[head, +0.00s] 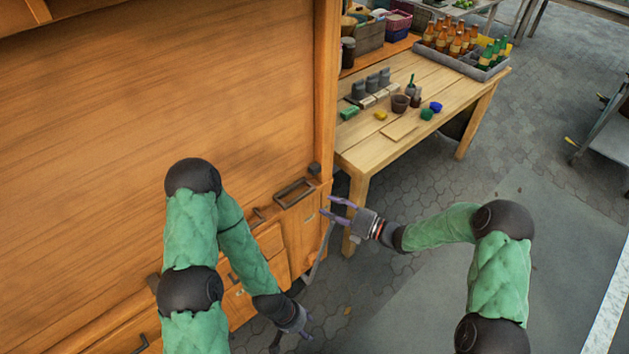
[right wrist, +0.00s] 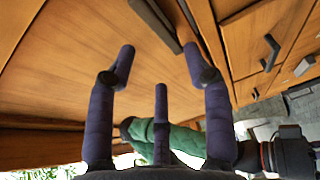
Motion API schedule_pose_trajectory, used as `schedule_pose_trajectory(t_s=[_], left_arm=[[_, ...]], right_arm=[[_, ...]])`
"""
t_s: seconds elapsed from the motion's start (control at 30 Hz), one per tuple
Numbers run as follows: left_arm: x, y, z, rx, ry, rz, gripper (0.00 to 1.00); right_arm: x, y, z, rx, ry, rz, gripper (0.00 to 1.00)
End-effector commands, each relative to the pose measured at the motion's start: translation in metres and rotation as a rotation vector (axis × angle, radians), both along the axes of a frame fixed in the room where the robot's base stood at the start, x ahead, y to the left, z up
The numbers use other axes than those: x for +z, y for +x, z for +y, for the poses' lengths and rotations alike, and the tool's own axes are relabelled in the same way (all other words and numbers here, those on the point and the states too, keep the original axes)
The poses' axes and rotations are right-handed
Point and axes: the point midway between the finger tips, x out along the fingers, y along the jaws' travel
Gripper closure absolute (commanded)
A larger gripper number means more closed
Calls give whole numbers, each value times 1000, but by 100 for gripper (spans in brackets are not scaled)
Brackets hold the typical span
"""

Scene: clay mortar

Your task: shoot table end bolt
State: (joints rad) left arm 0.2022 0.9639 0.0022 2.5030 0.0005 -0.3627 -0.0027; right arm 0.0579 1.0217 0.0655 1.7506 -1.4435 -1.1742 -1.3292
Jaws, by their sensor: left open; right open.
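The wooden cabinet or folded table panel (head: 110,140) fills the left of the head view. A dark rectangular metal fitting (head: 293,193) sits at its lower right edge, with a small dark block (head: 314,168) near it. I cannot tell which fitting is the bolt. My right gripper (head: 336,208) is open and empty, just right of the cabinet corner, pointing at it. In the right wrist view its purple fingers (right wrist: 160,65) are spread, and a dark metal bar (right wrist: 155,25) on the wood lies beyond them. My left gripper (head: 300,322) is open, low beside the drawers, apart from the fittings.
A wooden workbench (head: 430,92) at the upper right holds small pots, blocks and a crate of bottles (head: 462,55). Drawers (head: 245,285) with dark handles line the lower cabinet. A metal cart (head: 608,135) stands far right. Paved floor (head: 430,165) is open between.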

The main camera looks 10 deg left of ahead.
Motion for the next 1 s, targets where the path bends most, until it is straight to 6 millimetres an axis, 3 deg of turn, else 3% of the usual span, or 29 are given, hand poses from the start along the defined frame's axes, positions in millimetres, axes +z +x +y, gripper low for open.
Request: schedule_pose_trajectory(t_s=[0.23, 0.7, 1.0], left_arm=[[-4, -1, 0, 0, 0, 2, 49], [-17, 0, 0, 1, 0, 1, 49], [-19, 0, 0, 0, 0, 1, 49]], right_arm=[[1, 3, 20, 20, -2, -29, 49], [1, 23, 92, 16, -2, -26, 49], [2, 28, 105, 14, -2, -24, 49]])
